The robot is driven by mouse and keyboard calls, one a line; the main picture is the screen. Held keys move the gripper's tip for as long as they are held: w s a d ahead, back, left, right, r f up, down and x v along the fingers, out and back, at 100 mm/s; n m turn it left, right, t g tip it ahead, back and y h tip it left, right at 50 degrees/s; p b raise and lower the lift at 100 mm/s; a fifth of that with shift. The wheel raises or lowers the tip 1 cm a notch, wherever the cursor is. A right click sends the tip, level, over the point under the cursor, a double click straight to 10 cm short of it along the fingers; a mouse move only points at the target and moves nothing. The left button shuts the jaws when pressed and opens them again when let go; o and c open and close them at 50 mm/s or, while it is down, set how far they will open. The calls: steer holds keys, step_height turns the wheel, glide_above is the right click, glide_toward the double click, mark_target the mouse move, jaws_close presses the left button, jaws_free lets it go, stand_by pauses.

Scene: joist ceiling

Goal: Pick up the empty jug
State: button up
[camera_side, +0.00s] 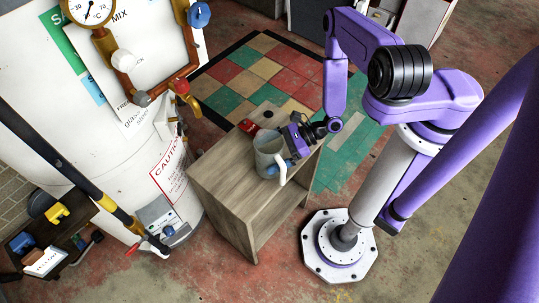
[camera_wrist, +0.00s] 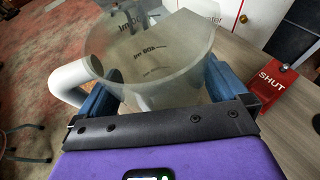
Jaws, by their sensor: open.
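The jug (camera_side: 268,150) is pale, translucent and upright on a small wooden table, with a white handle toward the front right. In the wrist view the jug (camera_wrist: 150,52) fills the upper middle, its handle (camera_wrist: 68,82) at the left. I see no contents through its wall. My gripper (camera_side: 284,158) is at the jug's right side in the side view. In the wrist view my gripper (camera_wrist: 160,88) is open, with a blue finger on each side of the jug. I cannot tell whether either finger touches it. The jug's base is partly hidden.
The wooden table (camera_side: 222,187) has bare room at its front left. A red SHUT tag (camera_wrist: 275,88) lies on it beside the jug, also visible in the side view (camera_side: 248,127). A big white tank (camera_side: 110,130) with pipes stands close at the left.

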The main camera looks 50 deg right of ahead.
steer(key=c, duration=0.8)
steer(key=shift+r, duration=0.1)
steer(key=shift+r, duration=0.5)
steer(key=s+d+r, duration=0.2)
steer(key=s+r, duration=0.2)
steer(key=s+d+r, duration=0.1)
steer(key=s+r, duration=0.3)
steer(key=s+d+r, duration=0.2)
steer(key=s+r, duration=0.1)
steer(key=s, duration=0.1)
steer(key=shift+s+d+r, duration=0.35)
steer(key=shift+r, duration=0.05)
